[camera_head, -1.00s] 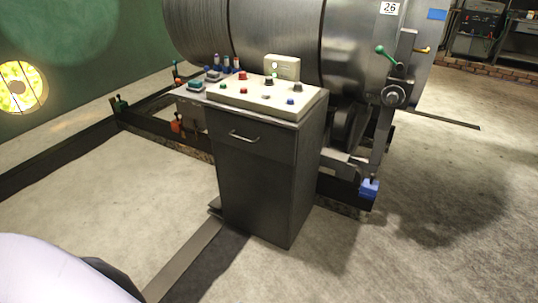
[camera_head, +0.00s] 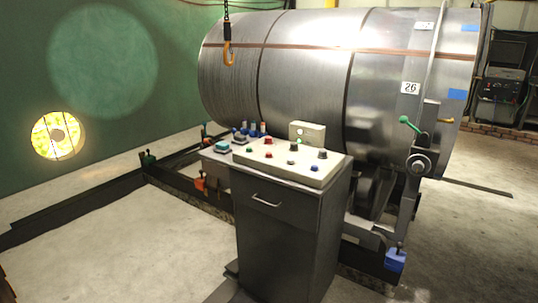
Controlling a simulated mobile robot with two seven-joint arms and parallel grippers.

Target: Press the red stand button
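A dark grey cabinet stand (camera_head: 272,238) stands on the floor in the middle of the head view, with a pale control panel (camera_head: 318,178) on its top. On the panel, a larger red button (camera_head: 268,141) sits near the back left. A small red button (camera_head: 269,155) sits nearer the front edge. Green, blue and dark controls are around them. Which red one is the stand button, I cannot tell. Neither of my grippers is in the head view, and nothing of mine covers the panel.
A large steel drum (camera_head: 310,75) lies behind the stand, with a lever (camera_head: 409,124) at its right end. A hook (camera_head: 228,52) hangs at upper left. Dark rails (camera_head: 75,203) cross the floor at left. The floor (camera_head: 125,255) in front and left is clear.

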